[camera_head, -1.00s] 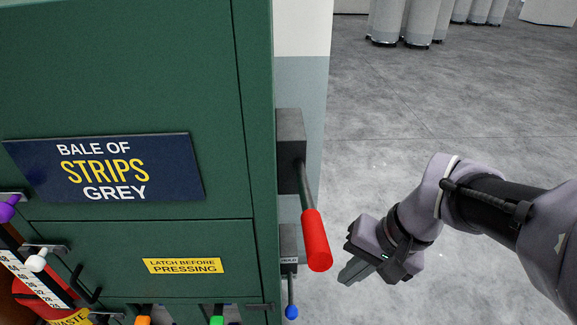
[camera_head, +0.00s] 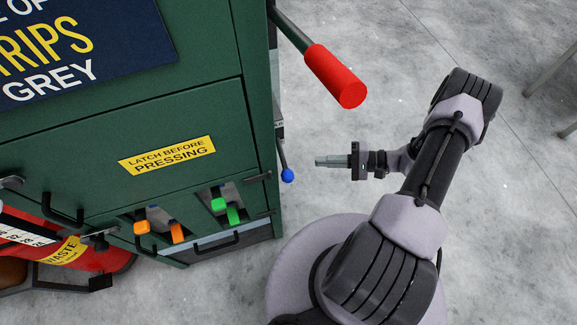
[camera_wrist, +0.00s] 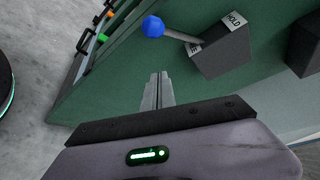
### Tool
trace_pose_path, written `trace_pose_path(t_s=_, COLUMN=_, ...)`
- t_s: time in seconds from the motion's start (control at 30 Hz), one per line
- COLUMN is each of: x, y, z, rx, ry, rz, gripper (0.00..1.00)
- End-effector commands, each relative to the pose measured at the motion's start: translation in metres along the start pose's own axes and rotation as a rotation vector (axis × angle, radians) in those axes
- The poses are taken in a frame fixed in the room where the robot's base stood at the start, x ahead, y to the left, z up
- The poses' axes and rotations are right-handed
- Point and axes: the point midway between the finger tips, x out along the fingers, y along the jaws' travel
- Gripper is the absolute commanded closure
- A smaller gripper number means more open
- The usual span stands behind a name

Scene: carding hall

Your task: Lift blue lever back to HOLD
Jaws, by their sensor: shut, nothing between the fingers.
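The blue lever (camera_head: 287,176) has a round blue knob on a thin metal shaft. In the head view it hangs downward on the right side of the green press. In the wrist view the blue lever (camera_wrist: 153,27) sticks out of a dark box (camera_wrist: 222,52). Its shaft lies by a lower label that I cannot fully read, away from the HOLD label (camera_wrist: 235,21). My gripper (camera_head: 318,161) is shut and empty, pointing left at the press, just right of the knob and apart from it. The finger tips also show in the wrist view (camera_wrist: 158,78), below the knob.
A red-handled lever (camera_head: 336,76) juts out above my gripper. The green press (camera_head: 205,100) fills the left, with orange (camera_head: 142,228) and green (camera_head: 233,214) handles low on its front. A red bin (camera_head: 105,262) stands at lower left.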

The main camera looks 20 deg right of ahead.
Motion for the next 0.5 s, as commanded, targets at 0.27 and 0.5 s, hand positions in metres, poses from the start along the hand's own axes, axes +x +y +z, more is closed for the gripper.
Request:
trace_pose_path(t_s=0.27, x=0.002, y=-0.001, z=0.001, rx=0.0, ry=-0.003, rz=0.003, gripper=1.0)
trace_pose_path(t_s=0.5, x=0.042, y=0.002, z=0.001, rx=0.001, ry=-0.007, rz=0.004, gripper=1.0)
